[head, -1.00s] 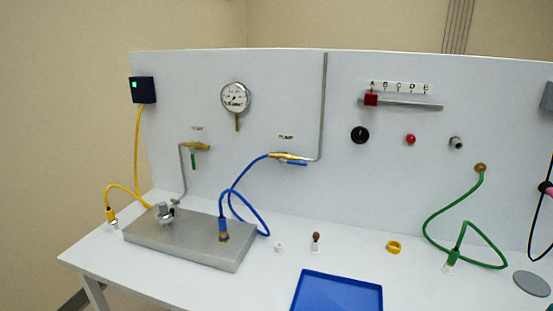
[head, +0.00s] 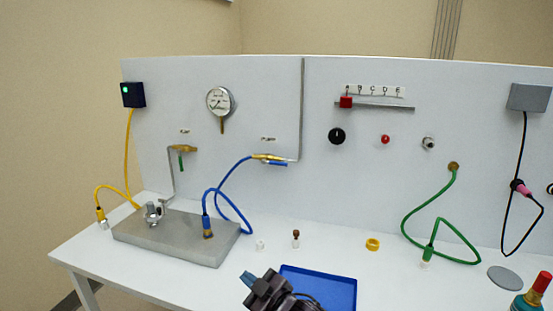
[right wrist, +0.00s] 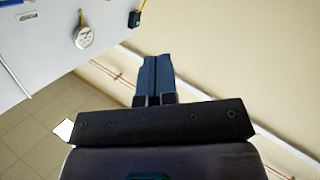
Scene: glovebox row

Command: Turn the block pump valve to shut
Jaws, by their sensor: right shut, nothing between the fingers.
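A grey metal block (head: 178,238) lies on the table at the left, with a silver knob-like fitting (head: 152,213) on its left end. A blue hose (head: 232,176) runs from its right end up to a brass valve (head: 265,157) on the panel under a small label, apparently PUMP. This valve's blue lever (head: 277,164) lies about level, along the pipe. I cannot tell which part is the block pump valve. My right gripper (head: 248,278) is shut and empty in front of the block, near the blue tray; its blue fingers (right wrist: 155,75) meet in the right wrist view. My left gripper is not in view.
A second brass valve (head: 183,149) has a green lever hanging down. A gauge (head: 220,101) is on the panel. A blue tray (head: 335,288), small loose parts, a yellow ring (head: 373,244) and a green hose (head: 408,212) are to the right.

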